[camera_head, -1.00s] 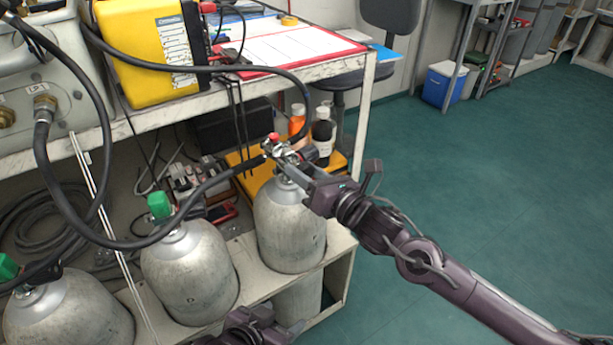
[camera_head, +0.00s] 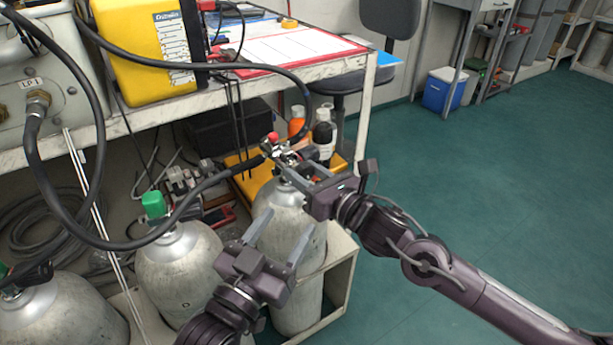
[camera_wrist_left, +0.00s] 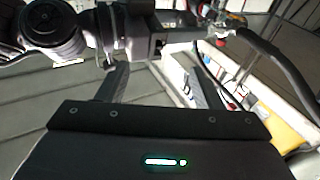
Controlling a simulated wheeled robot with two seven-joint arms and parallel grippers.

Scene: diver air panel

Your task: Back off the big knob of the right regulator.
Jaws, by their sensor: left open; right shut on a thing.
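The right regulator (camera_head: 284,151) sits on top of the rightmost grey cylinder (camera_head: 298,235), with a small red part (camera_head: 273,137) at its upper left and a black hose running left. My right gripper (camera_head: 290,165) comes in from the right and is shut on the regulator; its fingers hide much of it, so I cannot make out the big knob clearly. My left gripper (camera_head: 287,222) is open and empty, in front of the cylinder and below the regulator, fingers pointing up. In the left wrist view the regulator (camera_wrist_left: 225,25) is at the upper right, beyond the open fingers.
The black hose (camera_head: 205,188) loops left past a green-capped cylinder (camera_head: 178,265). The white bench (camera_head: 130,128) overhangs the cylinders, with a yellow case (camera_head: 140,55) on it. Bottles (camera_head: 323,135) stand behind the regulator. Open green floor (camera_head: 500,190) lies to the right.

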